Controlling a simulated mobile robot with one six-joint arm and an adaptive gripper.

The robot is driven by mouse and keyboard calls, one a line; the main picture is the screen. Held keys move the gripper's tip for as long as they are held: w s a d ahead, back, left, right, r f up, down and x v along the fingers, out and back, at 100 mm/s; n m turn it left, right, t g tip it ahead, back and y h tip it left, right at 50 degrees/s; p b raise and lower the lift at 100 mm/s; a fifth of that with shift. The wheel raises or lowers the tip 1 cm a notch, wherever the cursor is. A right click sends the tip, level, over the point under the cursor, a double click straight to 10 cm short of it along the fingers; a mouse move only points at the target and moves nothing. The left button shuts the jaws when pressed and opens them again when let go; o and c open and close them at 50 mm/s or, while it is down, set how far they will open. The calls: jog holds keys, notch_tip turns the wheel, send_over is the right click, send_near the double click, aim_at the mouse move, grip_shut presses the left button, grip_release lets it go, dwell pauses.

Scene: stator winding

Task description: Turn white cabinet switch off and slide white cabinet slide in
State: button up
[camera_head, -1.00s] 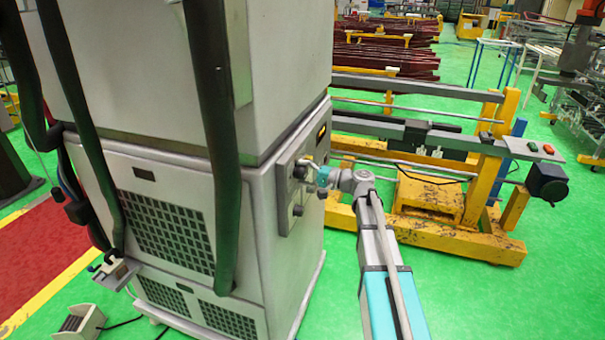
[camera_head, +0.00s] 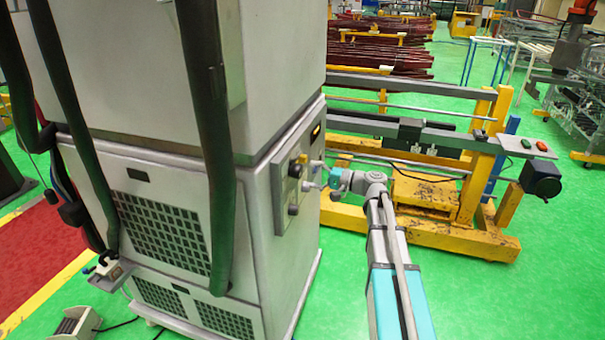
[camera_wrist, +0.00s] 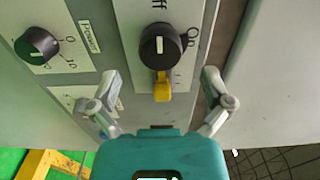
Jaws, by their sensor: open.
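The white cabinet (camera_head: 150,110) fills the left half of the head view, with a control panel (camera_head: 285,220) on its right-hand face. In the wrist view, a round black switch knob (camera_wrist: 158,45) with a yellow part below it sits by "On" and partly cut-off lettering. Its white mark looks about upright. My gripper (camera_wrist: 160,82) is open, with a finger on either side just below the knob, and holds nothing. In the head view, my gripper (camera_head: 313,174) is just right of the panel, seemingly apart from it. I cannot make out the slide.
A second black knob (camera_wrist: 37,45) is on the panel's left in the wrist view. Dark hoses (camera_head: 210,140) hang along the cabinet. A yellow and grey machine frame (camera_head: 430,200) stands behind my arm. Green floor (camera_head: 480,300) is clear at front right.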

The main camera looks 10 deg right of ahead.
jog(key=v, duration=0.7)
jog(key=shift+a, duration=0.1)
dwell(0.4)
jog(key=s+a+f+n+g+h, duration=0.3)
jog(key=s+a+f+g+h, duration=0.3)
jog(key=s+a+f, duration=0.35)
jog(key=s+f+n+g+h, duration=0.3)
jog(key=s+f+h, duration=0.6)
jog(key=s, duration=0.2)
jog(key=shift+h, duration=0.3)
jog(key=shift+d, duration=0.1)
